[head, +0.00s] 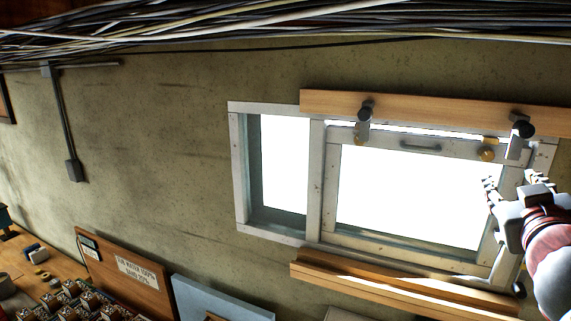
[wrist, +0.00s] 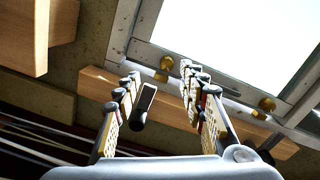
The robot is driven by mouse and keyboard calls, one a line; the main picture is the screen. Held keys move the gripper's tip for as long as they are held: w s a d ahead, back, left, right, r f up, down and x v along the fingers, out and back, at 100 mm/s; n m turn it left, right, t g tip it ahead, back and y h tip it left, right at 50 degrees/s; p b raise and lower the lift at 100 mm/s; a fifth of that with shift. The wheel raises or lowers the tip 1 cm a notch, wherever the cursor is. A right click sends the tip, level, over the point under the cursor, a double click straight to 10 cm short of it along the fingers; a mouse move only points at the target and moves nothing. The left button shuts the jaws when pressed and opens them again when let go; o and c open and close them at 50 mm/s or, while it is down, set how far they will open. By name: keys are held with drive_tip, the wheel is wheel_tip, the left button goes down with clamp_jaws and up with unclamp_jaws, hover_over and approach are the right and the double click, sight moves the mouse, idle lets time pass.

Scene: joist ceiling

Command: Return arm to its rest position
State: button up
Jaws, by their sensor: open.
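My gripper (head: 508,188) is at the right of the head view, in front of the right end of the white-framed window (head: 325,200). Its fingers are spread apart, and no object shows held between them. In the wrist view my gripper (wrist: 160,78) has its two ridged fingers apart, with the window frame and wooden rail beyond them. A dark elongated piece (wrist: 145,103) shows beside the left finger; I cannot tell what it is. My arm comes in from the lower right of the head view. Whether the gripper touches the frame cannot be told.
A wooden rail (head: 430,112) with dark rollers runs above the window; a wooden sill (head: 390,286) juts out below. The window's sash has a dark handle (head: 420,146). Cables (head: 250,25) hang along the top. A cluttered bench (head: 55,268) is lower left. The wall left of the window is mostly bare.

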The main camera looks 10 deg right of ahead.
drive_tip(key=s+d+f+m+g+h, duration=0.15)
drive_tip(key=s+d+f+g, duration=0.3)
drive_tip(key=f, duration=0.55)
drive_tip(key=s+a+f+m+g+y+b, duration=0.1)
drive_tip(key=a+f+b, duration=0.1)
drive_tip(key=f, duration=0.3)
drive_tip(key=s+a+f+g+y+b, duration=0.1)
drive_tip(key=f+b, duration=0.1)
drive_tip(key=f, duration=0.3)
drive_tip(key=s+a+f+n+g+y+b, duration=0.1)
drive_tip(key=a+f+y+b, duration=0.3)
drive_tip(key=a+f+b, duration=0.5)
drive_tip(key=s+a+f+n+g+y+b, duration=0.1)
drive_tip(key=s+a+f+n+y+b, duration=0.2)
drive_tip(key=a+f+b, duration=0.6)
drive_tip(key=a+f+y, duration=0.1)
drive_tip(key=a+f, duration=0.4)
drive_tip(key=f, duration=0.3)
drive_tip(key=a+f+y, duration=0.1)
drive_tip(key=a+f, duration=0.4)
drive_tip(key=f, duration=0.4)
drive_tip(key=shift+f+n+g, duration=0.15)
drive_tip(key=shift+n+g, duration=0.2)
